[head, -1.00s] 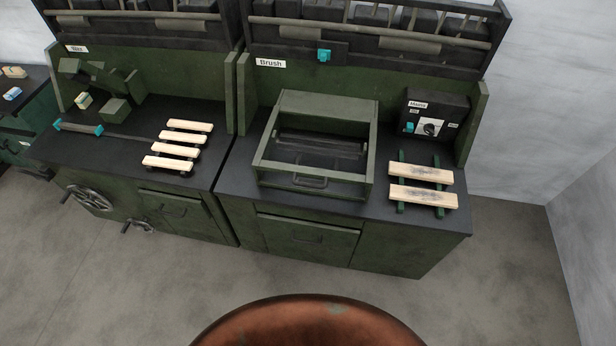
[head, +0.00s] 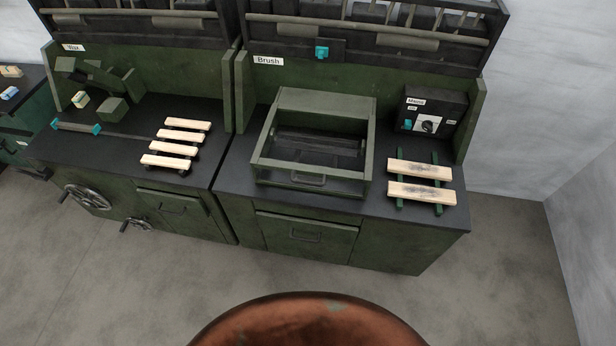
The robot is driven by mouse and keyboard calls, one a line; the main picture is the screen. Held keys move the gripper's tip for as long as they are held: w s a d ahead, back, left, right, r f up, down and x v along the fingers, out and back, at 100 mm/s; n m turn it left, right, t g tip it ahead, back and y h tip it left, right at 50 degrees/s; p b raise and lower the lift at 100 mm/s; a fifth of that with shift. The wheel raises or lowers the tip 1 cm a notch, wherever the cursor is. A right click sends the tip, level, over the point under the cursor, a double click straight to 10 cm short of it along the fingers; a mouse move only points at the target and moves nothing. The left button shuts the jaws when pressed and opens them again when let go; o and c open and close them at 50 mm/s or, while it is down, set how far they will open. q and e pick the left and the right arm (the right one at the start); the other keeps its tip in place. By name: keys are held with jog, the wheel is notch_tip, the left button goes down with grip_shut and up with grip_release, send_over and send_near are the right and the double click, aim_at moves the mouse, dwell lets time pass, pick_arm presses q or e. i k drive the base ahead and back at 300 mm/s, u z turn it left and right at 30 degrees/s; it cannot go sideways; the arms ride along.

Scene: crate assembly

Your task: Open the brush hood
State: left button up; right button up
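The brush hood (head: 268,140) is a green box-shaped frame with see-through panels on the bench under the "Brush" label (head: 268,60). A dark roller (head: 320,142) shows inside it. A dark handle (head: 308,179) sits at its lower front edge. The hood appears to be down on the bench. Neither of my grippers is in the head view.
Two marked wooden slats (head: 420,193) lie on green rails right of the hood, before a control box (head: 432,112) with a dial. Several plain slats (head: 175,146) lie on the left bench. The floor in front (head: 480,290) is clear.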

aim_at(294, 141)
jog(key=k, duration=0.6)
jog(key=z, duration=0.4)
jog(key=i, duration=1.05)
jog(key=u, duration=0.65)
